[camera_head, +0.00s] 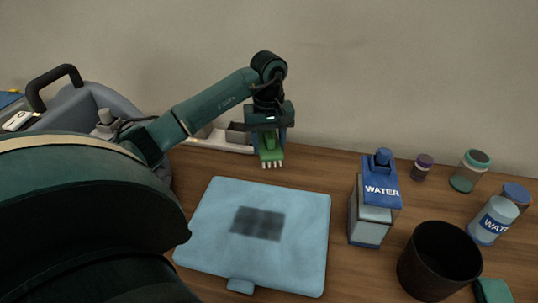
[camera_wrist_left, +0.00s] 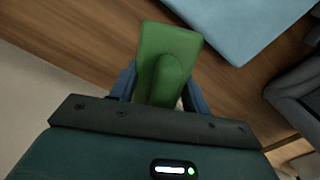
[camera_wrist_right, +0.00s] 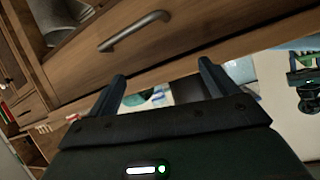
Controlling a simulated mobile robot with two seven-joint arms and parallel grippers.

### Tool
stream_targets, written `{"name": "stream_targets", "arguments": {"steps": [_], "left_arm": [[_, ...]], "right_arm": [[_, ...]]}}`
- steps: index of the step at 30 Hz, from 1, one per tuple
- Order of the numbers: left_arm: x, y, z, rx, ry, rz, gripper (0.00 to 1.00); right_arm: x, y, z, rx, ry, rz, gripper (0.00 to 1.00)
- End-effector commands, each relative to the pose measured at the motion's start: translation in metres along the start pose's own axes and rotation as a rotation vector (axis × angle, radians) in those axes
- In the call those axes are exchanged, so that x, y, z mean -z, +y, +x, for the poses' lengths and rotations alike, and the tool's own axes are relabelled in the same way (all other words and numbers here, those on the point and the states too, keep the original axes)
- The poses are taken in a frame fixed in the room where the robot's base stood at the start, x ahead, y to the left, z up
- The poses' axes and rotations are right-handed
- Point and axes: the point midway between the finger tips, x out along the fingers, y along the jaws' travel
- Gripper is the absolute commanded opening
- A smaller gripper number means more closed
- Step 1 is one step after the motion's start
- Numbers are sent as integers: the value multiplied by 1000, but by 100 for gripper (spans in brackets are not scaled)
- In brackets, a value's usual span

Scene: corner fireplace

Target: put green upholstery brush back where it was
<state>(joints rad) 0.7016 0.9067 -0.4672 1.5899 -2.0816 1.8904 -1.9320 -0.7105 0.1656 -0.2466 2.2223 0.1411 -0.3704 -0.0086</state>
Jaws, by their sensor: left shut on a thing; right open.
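The green upholstery brush (camera_head: 270,150) is in my left gripper (camera_head: 268,134), near the back of the table by the wall. Its pale bristles point down in the head view; I cannot tell whether they touch the table. In the left wrist view the brush's green back and handle (camera_wrist_left: 166,62) sit between the two blue fingers of the left gripper (camera_wrist_left: 160,90). My right gripper (camera_wrist_right: 162,88) shows only in its own wrist view. It is open and empty, in front of a wooden drawer with a metal handle (camera_wrist_right: 134,31).
A light blue case (camera_head: 290,250) lies mid-table. Right of it stand a WATER carton (camera_head: 368,215), a dark cup (camera_head: 437,262), small jars (camera_head: 468,172) and a WATER bottle (camera_head: 492,220). A low white tray (camera_head: 215,141) with dark compartments lies along the wall, left of the left gripper.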

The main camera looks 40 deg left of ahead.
Motion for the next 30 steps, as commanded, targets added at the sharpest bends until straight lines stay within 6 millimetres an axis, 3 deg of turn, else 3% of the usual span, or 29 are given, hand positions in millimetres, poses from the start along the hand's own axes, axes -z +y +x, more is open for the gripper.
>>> {"name": "stream_targets", "arguments": {"steps": [9,21,22,30], "left_arm": [[-1,0,37,0,-2,0,26],[0,0,43,0,1,0,26],[0,0,43,0,1,0,48],[0,0,42,0,0,0,69]], "right_arm": [[-1,1,0,-3,0,-2,85],[-4,3,2,-6,6,-7,85],[-3,3,1,-7,8,-8,85],[-2,3,0,-7,10,-7,85]]}}
